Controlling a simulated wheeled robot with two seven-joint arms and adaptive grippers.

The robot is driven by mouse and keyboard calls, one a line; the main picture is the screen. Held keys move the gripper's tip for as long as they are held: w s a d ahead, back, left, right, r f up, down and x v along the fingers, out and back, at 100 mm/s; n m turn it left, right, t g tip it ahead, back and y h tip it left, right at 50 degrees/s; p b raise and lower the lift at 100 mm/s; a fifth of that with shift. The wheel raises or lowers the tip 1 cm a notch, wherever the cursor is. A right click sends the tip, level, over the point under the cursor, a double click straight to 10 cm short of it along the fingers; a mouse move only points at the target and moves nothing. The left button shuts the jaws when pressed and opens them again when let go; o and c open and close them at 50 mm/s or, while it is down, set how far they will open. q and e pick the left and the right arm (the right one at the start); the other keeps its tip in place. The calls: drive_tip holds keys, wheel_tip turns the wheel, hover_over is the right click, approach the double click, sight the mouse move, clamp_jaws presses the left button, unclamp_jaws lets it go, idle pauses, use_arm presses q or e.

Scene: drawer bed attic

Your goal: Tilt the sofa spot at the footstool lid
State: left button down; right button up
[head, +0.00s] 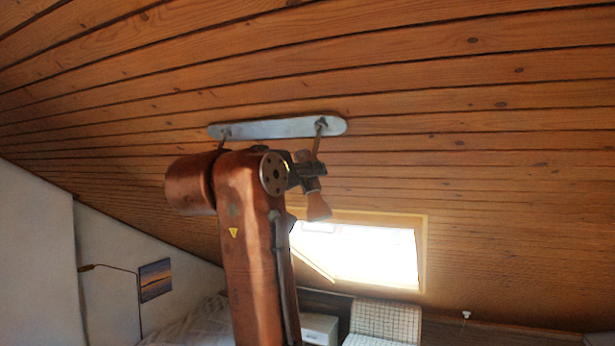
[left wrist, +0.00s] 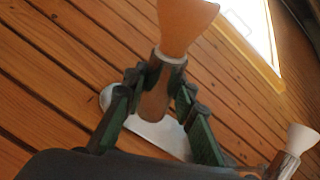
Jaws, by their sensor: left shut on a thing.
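A pale metal bar (head: 275,128) on the sloping plank ceiling carries two spots; it also shows in the left wrist view (left wrist: 158,136). My left gripper (head: 308,180) is shut on the spot (head: 319,207) at the bar's right end. In the left wrist view, my fingers (left wrist: 155,85) close from both sides around this spot's dark wooden body, and its pale orange cone (left wrist: 185,25) sticks out beyond them. In the head view the cone points down. The second spot (left wrist: 300,140) is apart from the gripper; my arm hides most of it in the head view. I cannot make out a footstool lid.
A bright roof window (head: 365,255) lies below the held spot. A checked seat back (head: 385,320), a white cabinet (head: 318,328) and a bed (head: 190,326) stand low down. A thin wall lamp (head: 115,268) and picture (head: 155,280) are at left. The ceiling at right is clear.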

use_arm(q)
drive_tip(key=t+b, duration=0.1)
drive_tip(key=b, duration=0.1)
drive_tip(key=f+n+t+b, duration=0.1)
drive_tip(key=b, duration=0.1)
drive_tip(key=t+b, duration=0.1)
drive_tip(key=b, duration=0.1)
drive_tip(key=shift+w+d+f+n+t, duration=0.25)
drive_tip(key=shift+w+d+n+t, duration=0.05)
drive_tip(key=shift+w+d, duration=0.1)
drive_tip(key=shift+w+d+n+t+b, duration=0.2)
drive_tip(key=shift+n+t+b, duration=0.2)
drive_tip(key=shift+t, duration=0.3)
drive_tip(key=shift+w+d+n+t+y+b, duration=0.15)
drive_tip(key=shift+n+t+y, duration=0.2)
drive_tip(key=shift+t, duration=0.2)
drive_tip(key=shift+w+n+t+y+b, duration=0.15)
drive_tip(key=shift+n+t+y, duration=0.2)
drive_tip(key=shift+t, duration=0.2)
drive_tip(key=shift+s, duration=0.1)
drive_tip(key=c, duration=1.5)
unclamp_jaws()
drive_tip(key=shift+r, duration=0.1)
drive_tip(key=shift+c, duration=0.2)
drive_tip(key=shift+s, duration=0.2)
drive_tip(key=v, duration=1.1)
drive_tip(key=shift+s+f, duration=0.2)
drive_tip(key=shift+f, duration=0.25)
